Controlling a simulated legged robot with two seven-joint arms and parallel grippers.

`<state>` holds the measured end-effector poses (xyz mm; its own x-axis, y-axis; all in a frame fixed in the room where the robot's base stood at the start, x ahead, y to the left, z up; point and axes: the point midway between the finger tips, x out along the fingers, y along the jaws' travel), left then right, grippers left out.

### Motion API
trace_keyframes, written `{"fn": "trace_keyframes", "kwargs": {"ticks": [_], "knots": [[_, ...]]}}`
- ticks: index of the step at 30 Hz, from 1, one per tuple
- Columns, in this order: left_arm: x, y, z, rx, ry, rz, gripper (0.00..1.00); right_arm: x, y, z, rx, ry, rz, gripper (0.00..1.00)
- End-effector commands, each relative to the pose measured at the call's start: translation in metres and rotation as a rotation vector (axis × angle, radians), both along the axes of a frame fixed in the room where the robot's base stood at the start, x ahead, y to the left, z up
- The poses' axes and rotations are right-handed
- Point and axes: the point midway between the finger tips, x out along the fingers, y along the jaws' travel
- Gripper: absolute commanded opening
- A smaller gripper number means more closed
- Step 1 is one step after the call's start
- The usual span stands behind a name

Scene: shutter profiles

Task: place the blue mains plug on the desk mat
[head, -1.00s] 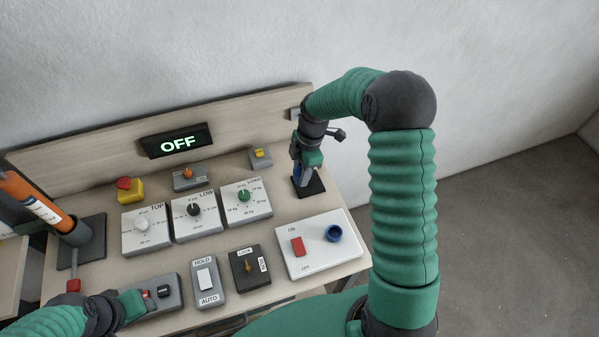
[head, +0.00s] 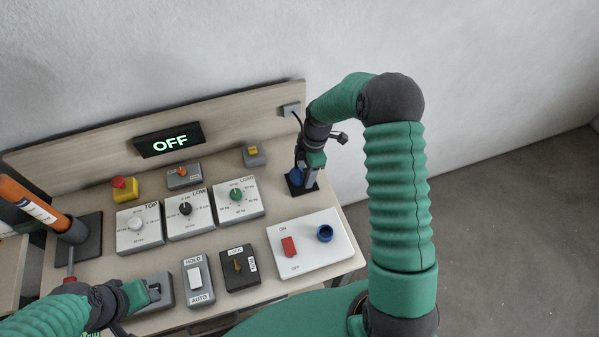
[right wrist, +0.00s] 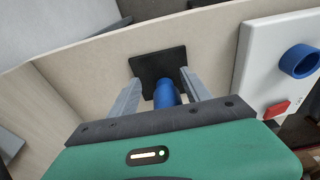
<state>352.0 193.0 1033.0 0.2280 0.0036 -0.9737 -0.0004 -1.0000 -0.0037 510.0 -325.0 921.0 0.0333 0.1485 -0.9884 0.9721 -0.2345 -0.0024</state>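The blue mains plug (right wrist: 166,94) stands on or just above the black desk mat (right wrist: 158,62), between the fingers of my right gripper (right wrist: 160,82). In the right wrist view the fingers are apart, with a gap showing beside the plug on the left. In the head view the plug (head: 296,177) shows beside a grey finger of the right gripper (head: 307,182), over the small black mat (head: 296,190) at the bench's back right. My left gripper (head: 153,291) is over a grey button box at the front left; its fingers are too small to judge.
A grey wall socket (head: 291,109) with a dark cord is on the back board. A white panel (head: 320,255) with a red rocker and a blue ring (head: 325,233) lies in front of the mat. Dial boxes (head: 238,197) fill the middle. An orange tool (head: 38,209) stands left.

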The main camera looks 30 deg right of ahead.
Motion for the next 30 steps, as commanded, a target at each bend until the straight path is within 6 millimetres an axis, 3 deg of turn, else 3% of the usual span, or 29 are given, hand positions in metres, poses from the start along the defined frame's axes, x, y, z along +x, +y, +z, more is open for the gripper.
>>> {"fn": "trace_keyframes", "kwargs": {"ticks": [8, 13, 24, 30], "knots": [[0.000, 0.000, 0.001, 0.000, 0.000, 0.000, 0.49, 0.001, 0.011, 0.004, -0.010, 0.000, 0.004, 0.59], [0.000, 0.000, 0.001, 0.000, -0.001, 0.001, 0.49, 0.001, 0.007, 0.020, -0.010, -0.004, 0.003, 0.59], [0.000, 0.000, -0.010, 0.000, 0.000, 0.000, 0.49, -0.002, -0.012, 0.108, -0.005, -0.004, 0.001, 0.59], [0.000, 0.000, -0.010, 0.000, 0.000, 0.000, 0.49, -0.006, -0.003, 0.128, -0.014, 0.003, -0.026, 0.59]]}}
